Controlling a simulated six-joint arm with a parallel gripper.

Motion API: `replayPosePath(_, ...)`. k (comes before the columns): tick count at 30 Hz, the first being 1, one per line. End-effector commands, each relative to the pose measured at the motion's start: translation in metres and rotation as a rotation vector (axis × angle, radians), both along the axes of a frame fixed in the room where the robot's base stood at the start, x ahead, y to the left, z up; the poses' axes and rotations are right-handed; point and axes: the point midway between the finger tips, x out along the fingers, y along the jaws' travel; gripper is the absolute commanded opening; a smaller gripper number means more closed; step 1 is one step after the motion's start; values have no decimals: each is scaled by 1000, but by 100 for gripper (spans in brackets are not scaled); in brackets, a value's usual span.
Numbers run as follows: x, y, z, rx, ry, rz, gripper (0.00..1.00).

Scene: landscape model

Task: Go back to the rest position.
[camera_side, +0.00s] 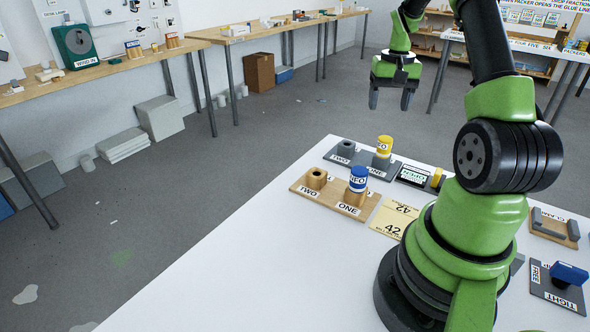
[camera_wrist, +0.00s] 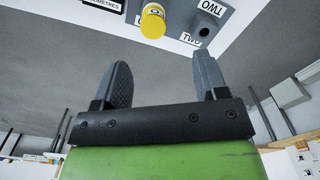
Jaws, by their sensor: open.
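My gripper (camera_side: 390,98) hangs in the air at the top of the side view, above and behind the far edge of the white table (camera_side: 215,275). Its two dark fingers point down, spread apart, with nothing between them. In the wrist view my gripper (camera_wrist: 160,82) also shows open and empty. Nothing touches the fingers.
On the table, a yellow capped bottle (camera_side: 384,147) stands on a grey holder (camera_side: 347,155) and a blue bottle (camera_side: 358,179) on a wooden holder (camera_side: 330,195). A yellow card (camera_side: 394,218) marked 42 lies nearby. A blue-handled clamp (camera_side: 569,274) stands right. The table's left front is clear.

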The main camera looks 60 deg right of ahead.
Motion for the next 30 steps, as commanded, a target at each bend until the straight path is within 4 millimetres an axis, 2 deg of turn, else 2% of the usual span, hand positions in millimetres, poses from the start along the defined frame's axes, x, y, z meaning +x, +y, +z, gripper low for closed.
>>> replayPosePath(2, 14, 18, 20, -24, -30, 40, 66)
replayPosePath(5, 33, 56, 55, -59, -87, 111, 66)
replayPosePath(8, 44, 105, 88, -89, -160, 194, 66)
replayPosePath(11, 44, 155, 115, -108, -238, 274, 66)
replayPosePath(15, 27, 219, 142, -118, -353, 388, 66)
replayPosePath(18, 5, 259, 152, -110, -438, 467, 66)
replayPosePath(22, -25, 298, 156, -84, -537, 559, 66)
replayPosePath(25, -45, 315, 153, -63, -593, 608, 66)
replayPosePath(30, -61, 327, 149, -39, -642, 651, 66)
